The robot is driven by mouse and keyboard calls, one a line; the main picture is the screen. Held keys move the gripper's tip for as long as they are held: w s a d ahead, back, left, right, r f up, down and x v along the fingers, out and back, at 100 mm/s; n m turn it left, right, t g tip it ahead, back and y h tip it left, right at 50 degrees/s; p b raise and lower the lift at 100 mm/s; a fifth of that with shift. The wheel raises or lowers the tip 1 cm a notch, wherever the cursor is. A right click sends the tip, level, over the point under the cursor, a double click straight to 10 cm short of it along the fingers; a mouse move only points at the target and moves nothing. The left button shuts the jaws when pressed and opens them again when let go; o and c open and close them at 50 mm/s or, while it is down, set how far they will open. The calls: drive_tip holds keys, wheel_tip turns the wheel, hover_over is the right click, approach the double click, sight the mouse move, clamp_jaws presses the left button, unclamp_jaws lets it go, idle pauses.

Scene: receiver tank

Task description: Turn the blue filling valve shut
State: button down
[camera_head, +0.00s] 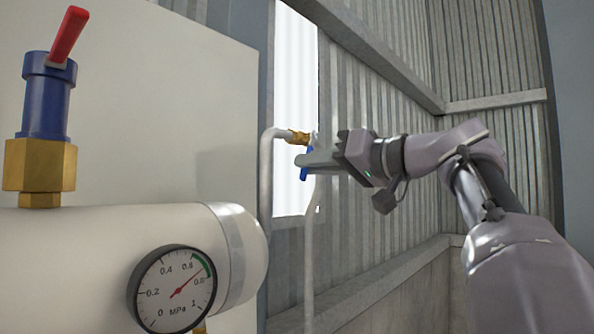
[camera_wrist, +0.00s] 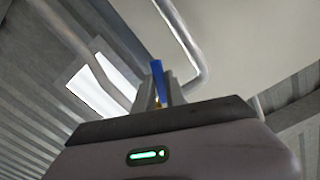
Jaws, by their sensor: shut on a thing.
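The blue filling valve (camera_head: 304,165) has a blue handle and a brass body (camera_head: 298,137) on a thin grey pipe, in front of the bright window. My gripper (camera_head: 312,160) reaches it from the right and is shut on the blue handle. In the wrist view the blue handle (camera_wrist: 158,82) stands between the fingers of my gripper (camera_wrist: 160,92). The fingers hide part of the handle and most of the valve body, so the handle's exact angle is hard to tell.
A white tank (camera_head: 110,240) with a pressure gauge (camera_head: 175,290) fills the lower left. A blue valve with a red lever (camera_head: 68,35) stands on top of it. A pale panel (camera_head: 160,100) stands behind the tank. Corrugated walls (camera_head: 390,150) surround the corner.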

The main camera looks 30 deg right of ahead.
drive_tip(key=shift+w+d+f+n+b, duration=0.15)
drive_tip(key=shift+d+n, duration=0.25)
drive_tip(key=shift+n, duration=0.4)
drive_tip(key=shift+w+d+f+n+b, duration=0.15)
drive_tip(key=shift+d+n, duration=0.3)
drive_tip(key=shift+n, duration=0.35)
drive_tip(key=shift+w+d+f+n+b, duration=0.15)
drive_tip(key=shift+d+n, duration=0.25)
drive_tip(key=shift+n, duration=0.4)
drive_tip(key=shift+r, duration=0.1)
drive_tip(key=c, duration=1.4)
unclamp_jaws()
drive_tip(key=b+v, duration=0.1)
drive_tip(key=v, duration=1.6)
drive_tip(key=shift+s+r, duration=0.1)
drive_tip(key=shift+s, duration=0.1)
